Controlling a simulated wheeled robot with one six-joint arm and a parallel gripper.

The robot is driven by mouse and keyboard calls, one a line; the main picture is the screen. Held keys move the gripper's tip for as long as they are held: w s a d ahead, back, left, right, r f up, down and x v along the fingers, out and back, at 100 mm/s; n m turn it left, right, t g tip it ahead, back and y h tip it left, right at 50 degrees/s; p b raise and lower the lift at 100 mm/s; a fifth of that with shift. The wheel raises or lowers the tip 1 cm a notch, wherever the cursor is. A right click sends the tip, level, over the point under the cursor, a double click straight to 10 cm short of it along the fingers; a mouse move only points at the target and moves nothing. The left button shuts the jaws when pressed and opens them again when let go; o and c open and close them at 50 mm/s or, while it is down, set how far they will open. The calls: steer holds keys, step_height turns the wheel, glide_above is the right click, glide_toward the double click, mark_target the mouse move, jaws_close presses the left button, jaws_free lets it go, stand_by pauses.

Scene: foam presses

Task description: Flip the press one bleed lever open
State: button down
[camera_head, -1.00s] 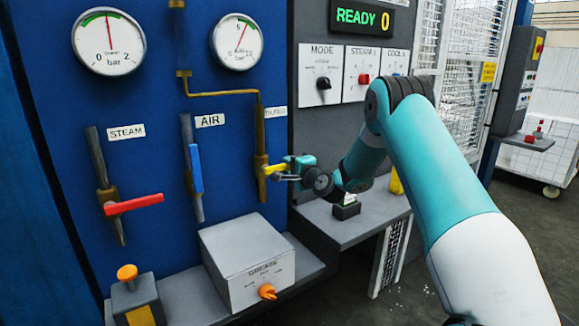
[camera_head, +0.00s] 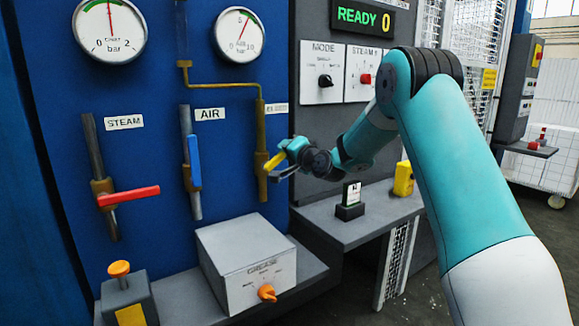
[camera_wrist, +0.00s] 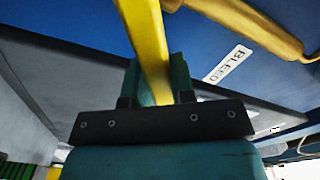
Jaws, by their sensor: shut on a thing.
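The yellow bleed lever (camera_head: 274,162) sits on the brass pipe (camera_head: 261,135) under the bleed label, at the right edge of the blue panel. It slants up and to the right from the pipe. My gripper (camera_head: 284,157) is shut on the lever's outer part. In the wrist view, the lever (camera_wrist: 146,35) runs down between the fingers of my gripper (camera_wrist: 160,78), and the BLEED label (camera_wrist: 227,63) lies to its right. The lever's gripped end is partly hidden by the fingers.
The red steam lever (camera_head: 128,196) points sideways and the blue air lever (camera_head: 195,161) lies along its pipe. A grey box with an orange knob (camera_head: 247,270) stands below. A shelf at right holds a small black stand (camera_head: 350,205) and a yellow object (camera_head: 403,179).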

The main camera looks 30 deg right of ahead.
mark_target(280, 153)
steer(key=n+b, duration=0.1)
steer(key=a+r+n+b, duration=0.1)
steer(key=n+b, duration=0.1)
steer(key=shift+a, duration=0.15)
steer(key=n+b, duration=0.1)
steer(key=a+r+n+b, duration=0.1)
steer(key=b, duration=0.1)
steer(key=shift+a+n, duration=0.25)
steer(key=shift+n, duration=0.05)
steer(key=a+n+b, duration=0.1)
steer(key=n+b, duration=0.1)
steer(key=a+n+b, duration=0.1)
steer(key=n+b, duration=0.1)
steer(key=a+r+n+b, duration=0.1)
steer(key=n, duration=0.1)
steer(key=shift+s+a+r+b, duration=0.1)
steer(key=shift+a+b, duration=0.15)
steer(key=shift+b, duration=0.15)
steer(key=c, duration=1)
jaws_free()
steer(key=shift+o, duration=0.2)
steer(key=s+b, duration=0.3)
steer(key=s, duration=1.4)
steer(key=shift+s+d, duration=0.25)
